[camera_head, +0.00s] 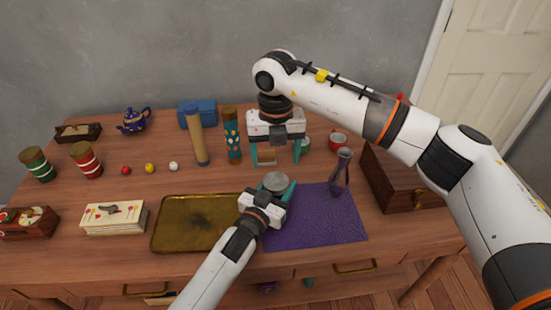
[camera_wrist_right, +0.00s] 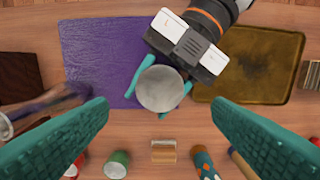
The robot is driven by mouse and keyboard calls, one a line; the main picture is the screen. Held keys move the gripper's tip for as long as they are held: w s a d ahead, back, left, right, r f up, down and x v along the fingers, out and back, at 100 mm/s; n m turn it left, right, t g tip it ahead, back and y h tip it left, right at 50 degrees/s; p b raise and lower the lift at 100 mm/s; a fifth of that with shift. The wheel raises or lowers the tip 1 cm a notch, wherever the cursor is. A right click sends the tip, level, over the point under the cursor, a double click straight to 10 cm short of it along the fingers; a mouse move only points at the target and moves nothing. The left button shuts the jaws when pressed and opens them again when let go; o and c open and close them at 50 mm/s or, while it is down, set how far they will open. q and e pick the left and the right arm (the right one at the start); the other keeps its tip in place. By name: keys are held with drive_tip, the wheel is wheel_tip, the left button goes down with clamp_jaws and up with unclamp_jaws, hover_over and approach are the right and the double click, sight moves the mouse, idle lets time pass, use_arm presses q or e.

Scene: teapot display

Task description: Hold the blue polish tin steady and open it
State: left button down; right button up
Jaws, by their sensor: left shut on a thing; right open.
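The polish tin (camera_head: 275,181) shows as a round grey lid; I see no blue on it from above. It also shows in the right wrist view (camera_wrist_right: 160,88). The fingers cover part of the tin's wall. My right gripper (camera_head: 277,153) is open and empty, behind and above the tin. In the right wrist view the tin lies between and beyond its two teal fingers (camera_wrist_right: 161,112), apart from them.
A brass tray (camera_head: 185,222) lies left of the left gripper. A purple glass bottle (camera_head: 342,175) stands on the mat. A wooden box (camera_head: 397,183) is at the right. A small gold-brown block (camera_wrist_right: 163,151) lies behind the tin.

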sight(275, 181)
wheel_tip(275, 181, down, 8)
drive_tip(key=shift+r, duration=0.25)
drive_tip(key=c, duration=1)
drive_tip(key=n, duration=0.3)
drive_tip(key=o, duration=1)
drive_tip(key=shift+o, duration=0.5)
drive_tip(key=shift+a+n, duration=0.1)
drive_tip(key=shift+n, duration=0.2)
